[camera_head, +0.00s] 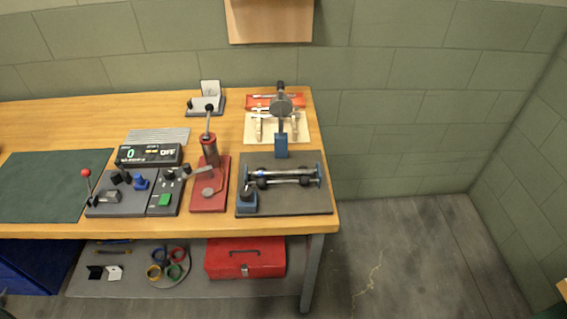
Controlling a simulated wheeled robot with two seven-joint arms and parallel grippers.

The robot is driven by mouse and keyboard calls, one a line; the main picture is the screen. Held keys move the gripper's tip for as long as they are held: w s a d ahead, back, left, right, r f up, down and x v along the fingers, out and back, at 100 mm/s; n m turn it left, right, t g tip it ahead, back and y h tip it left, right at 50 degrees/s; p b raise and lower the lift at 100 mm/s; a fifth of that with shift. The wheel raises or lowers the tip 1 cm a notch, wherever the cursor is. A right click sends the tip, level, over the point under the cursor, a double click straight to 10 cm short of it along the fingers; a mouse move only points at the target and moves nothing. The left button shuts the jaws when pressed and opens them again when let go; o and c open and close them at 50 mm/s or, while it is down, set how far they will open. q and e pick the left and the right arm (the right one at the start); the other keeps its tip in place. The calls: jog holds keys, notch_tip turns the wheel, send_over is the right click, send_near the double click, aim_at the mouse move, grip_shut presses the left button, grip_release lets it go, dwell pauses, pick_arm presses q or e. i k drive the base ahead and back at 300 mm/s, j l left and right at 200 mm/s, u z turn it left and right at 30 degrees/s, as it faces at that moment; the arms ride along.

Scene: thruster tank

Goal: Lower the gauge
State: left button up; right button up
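A round grey gauge (281,105) with a black top stands upright toward the back right of the bench. A dark stem runs down from it to a blue block (281,146) at the back edge of a dark grey plate (300,208). On that plate, in front of the block, a shiny rod assembly (284,177) lies level between blue supports. The gauge is above and behind the rod in the picture, apart from it. A small blue base with a dark knob (247,202) sits at the plate's front left. The gauge face is too small to read. Neither of my grippers is in view.
On the wooden bench (60,115), a red-based lever device (209,190) stands left of the plate. A control panel (125,196), black display (150,154) and green mat (50,185) lie farther left. A red toolbox (245,262) is on the shelf below. Floor at right is clear.

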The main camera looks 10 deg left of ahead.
aim_at(281, 106)
jog(key=l+u, duration=0.1)
jog(key=u, duration=0.35)
jog(key=i+l+u, duration=0.1)
jog(key=u, duration=0.35)
jog(key=l+u, duration=0.1)
jog(key=u, duration=0.35)
jog(key=l+u, duration=0.35)
jog(key=l, duration=0.25)
jog(key=l+u, duration=0.4)
jog(key=l, duration=0.7)
jog(key=k+l, duration=0.1)
jog(key=l, duration=0.4)
